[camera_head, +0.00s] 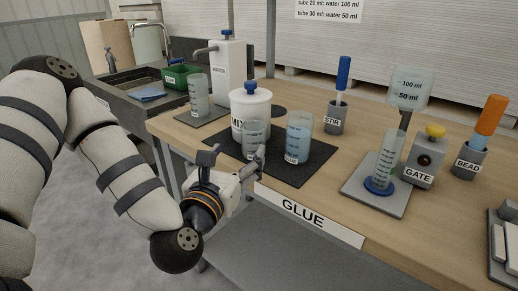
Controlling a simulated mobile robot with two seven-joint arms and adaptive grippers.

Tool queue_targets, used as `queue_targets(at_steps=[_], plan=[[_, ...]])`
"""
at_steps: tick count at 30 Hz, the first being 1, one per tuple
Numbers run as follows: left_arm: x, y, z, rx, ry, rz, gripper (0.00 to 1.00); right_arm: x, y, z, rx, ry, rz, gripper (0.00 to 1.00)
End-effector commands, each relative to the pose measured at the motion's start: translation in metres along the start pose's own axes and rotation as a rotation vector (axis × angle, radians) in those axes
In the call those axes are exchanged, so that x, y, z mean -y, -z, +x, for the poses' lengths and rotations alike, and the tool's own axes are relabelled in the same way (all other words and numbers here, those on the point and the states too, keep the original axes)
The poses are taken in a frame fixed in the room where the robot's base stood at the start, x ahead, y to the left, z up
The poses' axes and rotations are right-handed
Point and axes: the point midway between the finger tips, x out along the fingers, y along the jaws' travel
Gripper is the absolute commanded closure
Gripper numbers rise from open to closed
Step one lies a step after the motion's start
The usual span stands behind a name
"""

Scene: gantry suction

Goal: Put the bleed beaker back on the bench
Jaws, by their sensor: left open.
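Several clear beakers stand on the bench (322,188), and I cannot read which one is marked as the bleed beaker. One clear beaker (254,135) is just beyond my left gripper, in front of the white MIX pot (250,104). A second beaker with bluish contents (298,137) stands upright to its right on the dark mat (292,173). My left gripper (234,157) is open at the bench's front edge, its fingers apart. Its right finger overlaps the near beaker's lower part in the picture; contact is unclear. My right gripper is not in view.
A third beaker (196,97) stands at the back left by a white dispenser (228,68). A graduated cylinder (382,155) stands on a grey plate (366,197), beside the GATE box (421,160). STIR (334,118) and BEAD (468,160) holders stand right. The front-middle bench is clear.

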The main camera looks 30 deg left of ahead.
Motion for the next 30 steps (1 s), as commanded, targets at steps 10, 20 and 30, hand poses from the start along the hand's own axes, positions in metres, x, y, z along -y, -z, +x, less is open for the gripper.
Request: queue_targets(at_steps=[10, 20, 30], plan=[[0.006, -0.006, 0.050, 0.006, 0.002, 0.005, 0.31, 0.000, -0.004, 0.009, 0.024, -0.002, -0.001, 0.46], [0.007, -0.004, 0.081, -0.002, 0.001, 0.003, 0.31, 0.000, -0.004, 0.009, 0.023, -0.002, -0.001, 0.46], [0.007, -0.004, 0.081, -0.002, 0.001, 0.004, 0.85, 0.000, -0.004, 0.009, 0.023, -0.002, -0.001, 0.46]])
